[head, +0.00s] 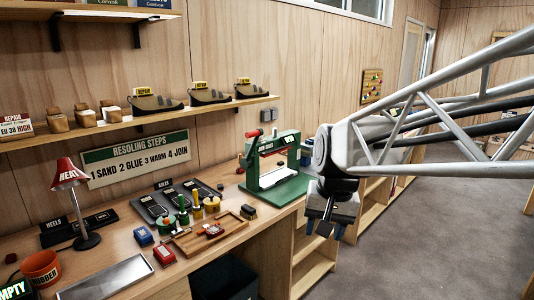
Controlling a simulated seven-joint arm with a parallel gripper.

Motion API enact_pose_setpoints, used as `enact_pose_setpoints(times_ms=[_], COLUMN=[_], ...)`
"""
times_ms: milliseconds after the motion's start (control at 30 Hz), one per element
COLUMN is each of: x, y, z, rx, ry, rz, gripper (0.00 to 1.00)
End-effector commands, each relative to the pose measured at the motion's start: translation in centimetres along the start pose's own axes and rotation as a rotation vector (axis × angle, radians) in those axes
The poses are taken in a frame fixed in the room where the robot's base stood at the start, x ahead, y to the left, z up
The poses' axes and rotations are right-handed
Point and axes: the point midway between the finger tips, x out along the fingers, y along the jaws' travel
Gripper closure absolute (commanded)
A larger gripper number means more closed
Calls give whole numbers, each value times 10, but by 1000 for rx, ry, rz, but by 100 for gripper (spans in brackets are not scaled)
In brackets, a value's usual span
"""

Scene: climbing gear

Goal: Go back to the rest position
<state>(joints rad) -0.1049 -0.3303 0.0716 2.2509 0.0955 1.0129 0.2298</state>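My gripper (325,228) hangs fingers down at the end of my arm, which reaches in from the right. It is to the right of the workbench (130,238), beside the green press and in front of the wooden shelf unit (314,262). Its fingers are dark and small, and I cannot tell whether they are apart or together. I see no object hanging from it. The task names no other object.
The green and white press (272,160) stands at the bench's right end, close to the gripper. Soles, several small bottles, a wooden tray (232,224), a red lamp (70,180) and a metal tray (108,280) crowd the bench. Grey floor (415,250) is open at right.

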Motion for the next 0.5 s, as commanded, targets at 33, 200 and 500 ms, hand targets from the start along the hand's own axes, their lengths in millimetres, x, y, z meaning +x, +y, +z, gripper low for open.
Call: enact_pose_setpoints(times_ms=[33,200,500], x=[-1,2,12], y=[8,32,70], z=[11,45,105], rx=[-7,-43,-104], ry=[9,36,80], rz=[4,23,59], gripper=[49,49,49])
